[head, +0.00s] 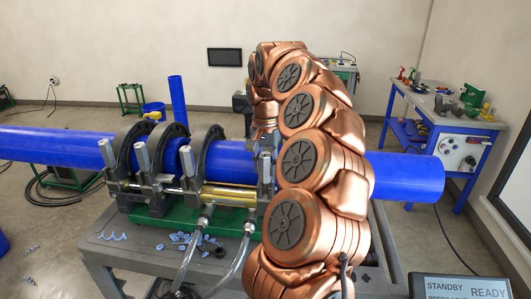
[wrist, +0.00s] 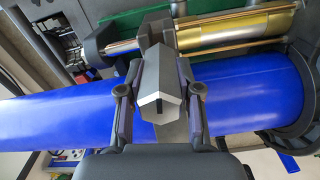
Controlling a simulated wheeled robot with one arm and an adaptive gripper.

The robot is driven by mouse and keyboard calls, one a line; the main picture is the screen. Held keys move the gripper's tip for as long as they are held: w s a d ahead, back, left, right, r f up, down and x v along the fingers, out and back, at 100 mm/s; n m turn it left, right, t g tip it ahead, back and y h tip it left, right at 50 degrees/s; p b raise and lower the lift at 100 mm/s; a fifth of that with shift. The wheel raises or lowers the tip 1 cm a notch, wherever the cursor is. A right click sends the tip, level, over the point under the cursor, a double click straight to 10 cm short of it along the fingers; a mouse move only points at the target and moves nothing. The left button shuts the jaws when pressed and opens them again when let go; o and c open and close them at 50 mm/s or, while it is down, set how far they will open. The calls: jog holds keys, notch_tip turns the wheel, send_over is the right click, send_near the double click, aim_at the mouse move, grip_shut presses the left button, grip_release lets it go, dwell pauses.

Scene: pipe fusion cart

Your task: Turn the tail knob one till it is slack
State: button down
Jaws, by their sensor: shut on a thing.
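Tail knob one, a grey faceted upright handle (wrist: 160,85), stands between the two dark fingers of my gripper (wrist: 158,100) in the wrist view. The fingers press on it from both sides, so the gripper is shut on the knob. In the head view my gripper (head: 267,143) is over the clamp at the right end of the fusion machine, partly hidden by my copper-coloured arm. A blue pipe (head: 412,178) runs through the clamps and shows below the knob in the wrist view (wrist: 60,118). Whether the knob is tight or slack cannot be seen.
Other clamp knobs (head: 142,157) stand to the left on the machine. A gold cylinder (head: 228,195) and hoses (head: 235,262) lie in front. Blue shavings (head: 192,241) lie on the grey cart (head: 130,262). A blue-framed workbench (head: 440,120) stands at the right.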

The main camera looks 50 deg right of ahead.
jog(key=shift+n, duration=1)
jog(key=shift+r+p, duration=0.1)
jog(key=shift+p, duration=0.2)
jog(key=shift+n+p, duration=0.35)
jog(key=shift+n, duration=1.15)
jog(key=shift+n+p, duration=0.55)
jog(key=shift+n, duration=0.95)
